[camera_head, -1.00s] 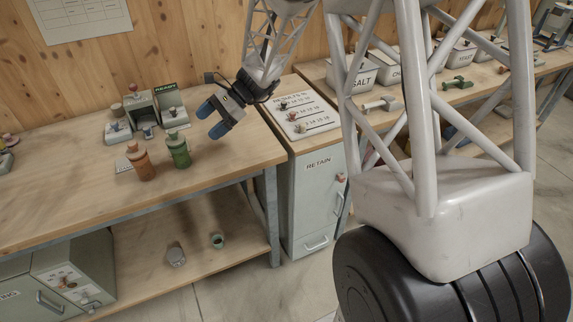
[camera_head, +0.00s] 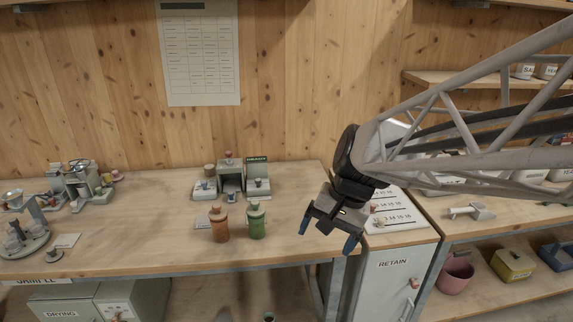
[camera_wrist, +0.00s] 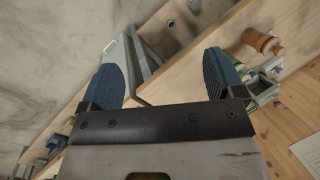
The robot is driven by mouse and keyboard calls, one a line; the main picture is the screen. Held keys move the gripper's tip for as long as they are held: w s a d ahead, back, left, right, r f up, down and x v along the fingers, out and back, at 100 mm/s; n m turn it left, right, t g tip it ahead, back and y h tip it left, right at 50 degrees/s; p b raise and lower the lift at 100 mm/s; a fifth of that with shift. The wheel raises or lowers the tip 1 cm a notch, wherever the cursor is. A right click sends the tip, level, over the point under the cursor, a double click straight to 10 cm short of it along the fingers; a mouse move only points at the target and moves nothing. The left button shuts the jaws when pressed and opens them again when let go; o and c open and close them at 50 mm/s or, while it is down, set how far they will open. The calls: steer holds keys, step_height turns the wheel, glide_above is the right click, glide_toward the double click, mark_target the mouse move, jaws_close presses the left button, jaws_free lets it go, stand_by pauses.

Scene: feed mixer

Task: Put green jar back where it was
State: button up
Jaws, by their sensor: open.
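The green jar (camera_head: 256,221) stands upright on the wooden bench near its front edge. An orange-brown jar (camera_head: 219,224) stands just to its left, and a white card lies partly behind that one. My gripper (camera_head: 328,236) is open and empty, fingers pointing down, to the right of the green jar and apart from it, near the bench's right end. In the wrist view my gripper (camera_wrist: 165,75) shows two blue fingers spread wide with nothing between them. The orange-brown jar (camera_wrist: 262,42) shows there at upper right; I cannot clearly make out the green jar.
A grey stand with a READY sign (camera_head: 257,159) is behind the jars. A board with numbered rows (camera_head: 392,212) lies on the RETAIN cabinet (camera_head: 392,264) at right. Scales and a round carousel (camera_head: 24,240) stand at left. The bench (camera_head: 140,225) is clear between.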

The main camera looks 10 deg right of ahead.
steer(key=s+d+r+n+t+h, duration=0.1)
steer(key=s+d+n+t+h, duration=0.1)
steer(key=s, duration=0.9)
steer(key=d+n+h, duration=0.1)
steer(key=d+n, duration=0.1)
steer(key=n, duration=0.1)
steer(key=shift+r+t+h, duration=0.2)
steer(key=shift+t+h, duration=0.1)
steer(key=shift+h, duration=0.1)
